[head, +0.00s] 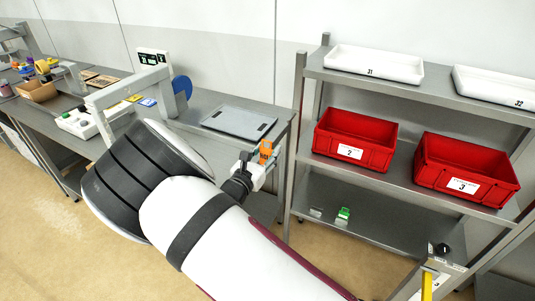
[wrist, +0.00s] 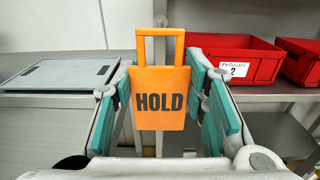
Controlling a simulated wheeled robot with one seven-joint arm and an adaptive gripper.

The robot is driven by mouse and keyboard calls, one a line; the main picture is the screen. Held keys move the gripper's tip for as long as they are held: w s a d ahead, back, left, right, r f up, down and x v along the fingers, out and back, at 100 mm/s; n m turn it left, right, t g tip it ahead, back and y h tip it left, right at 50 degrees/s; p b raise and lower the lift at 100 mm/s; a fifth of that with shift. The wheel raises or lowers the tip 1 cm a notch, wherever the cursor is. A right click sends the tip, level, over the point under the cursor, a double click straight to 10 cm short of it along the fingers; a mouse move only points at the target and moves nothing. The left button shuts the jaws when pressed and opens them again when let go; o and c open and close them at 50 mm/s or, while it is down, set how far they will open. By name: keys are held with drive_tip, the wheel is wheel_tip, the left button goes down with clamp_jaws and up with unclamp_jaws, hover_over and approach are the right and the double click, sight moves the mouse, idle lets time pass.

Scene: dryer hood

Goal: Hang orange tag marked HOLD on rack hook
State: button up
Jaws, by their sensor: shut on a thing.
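The orange tag marked HOLD (wrist: 159,98) is upright between the teal pads of my gripper (wrist: 165,105) in the wrist view, with its open loop handle on top. My gripper is shut on it. In the head view the tag (head: 265,151) is small and orange at the tip of my gripper (head: 258,167), held in front of the gap between the workbench and the rack. The steel rack (head: 300,120) stands to the right of the gripper. I cannot make out a hook on it in either view.
Red bins marked 2 (head: 350,152) and 3 (head: 462,186) stand on the rack's middle shelf, with white trays (head: 375,62) above. A green item (head: 343,214) lies on the lower shelf. A grey plate (head: 238,122) lies on the workbench left of the rack.

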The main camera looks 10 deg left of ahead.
drive_tip(key=b+x, duration=0.3)
drive_tip(key=x, duration=0.4)
drive_tip(key=shift+w, duration=0.2)
